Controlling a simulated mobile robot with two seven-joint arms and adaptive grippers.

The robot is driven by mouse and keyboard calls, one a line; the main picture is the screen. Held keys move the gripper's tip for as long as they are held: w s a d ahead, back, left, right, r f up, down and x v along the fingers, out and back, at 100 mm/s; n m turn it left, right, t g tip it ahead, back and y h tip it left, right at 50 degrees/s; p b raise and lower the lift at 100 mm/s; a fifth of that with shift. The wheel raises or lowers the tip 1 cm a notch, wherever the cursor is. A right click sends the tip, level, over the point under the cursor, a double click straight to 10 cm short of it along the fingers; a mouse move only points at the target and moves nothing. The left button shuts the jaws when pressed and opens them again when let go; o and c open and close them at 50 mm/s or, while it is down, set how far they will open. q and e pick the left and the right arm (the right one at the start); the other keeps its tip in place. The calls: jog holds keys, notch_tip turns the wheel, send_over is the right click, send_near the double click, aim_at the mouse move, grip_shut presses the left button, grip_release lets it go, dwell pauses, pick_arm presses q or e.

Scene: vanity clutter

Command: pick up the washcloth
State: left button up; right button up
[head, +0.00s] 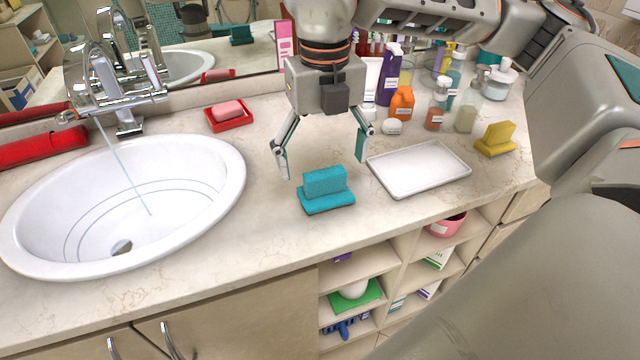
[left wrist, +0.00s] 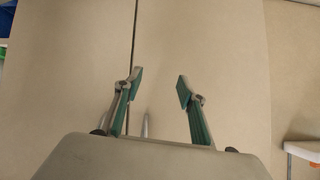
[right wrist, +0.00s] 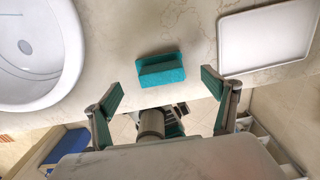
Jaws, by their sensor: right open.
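The teal washcloth (head: 326,191), a flat base with an upright folded part, lies on the counter near its front edge, between the sink and the white tray. My right gripper (head: 325,163) is open and empty above and just behind the washcloth, fingers pointing down. In the right wrist view the washcloth (right wrist: 160,69) lies ahead of the open fingertips (right wrist: 162,88), roughly centred between them and apart from both. My left gripper (left wrist: 160,82) is open and empty in front of beige cabinet doors. It does not show in the head view.
The white sink (head: 215,210) is left of the washcloth, the white tray (head: 418,168) right. A red soap dish (head: 244,121) sits behind. Several bottles, including a purple one (head: 390,75), crowd the back right. A similar yellow item (head: 495,138) lies far right. Open shelves are below.

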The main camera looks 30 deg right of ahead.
aim_at(325, 172)
notch_tip(325, 172, down, 6)
jog(key=shift+s+r, duration=0.15)
jog(key=c, duration=1.2)
